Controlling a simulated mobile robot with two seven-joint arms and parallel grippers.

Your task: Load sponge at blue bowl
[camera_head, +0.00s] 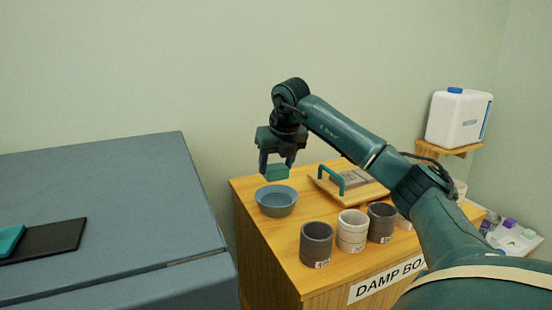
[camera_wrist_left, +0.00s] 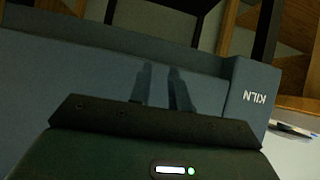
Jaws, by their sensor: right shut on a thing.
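A teal sponge (camera_head: 276,172) hangs in my right gripper (camera_head: 276,165), which is shut on it. The blue bowl (camera_head: 277,204) stands on the wooden cabinet top, just below the sponge. The sponge is over the bowl's back rim area and apart from it, with a small gap in the picture. The bowl's inside looks empty from here. My left gripper (camera_wrist_left: 162,88) shows only in the left wrist view, its two dark fingers apart with nothing seen between them, over a blue-grey surface.
Several grey and white cups (camera_head: 316,243) stand in front and right of the bowl. A board with a teal handle (camera_head: 331,180) lies behind them. A white jug (camera_head: 458,118) sits on a shelf at right. A blue-grey kiln (camera_head: 100,195) with a black mat (camera_head: 62,238) is at left.

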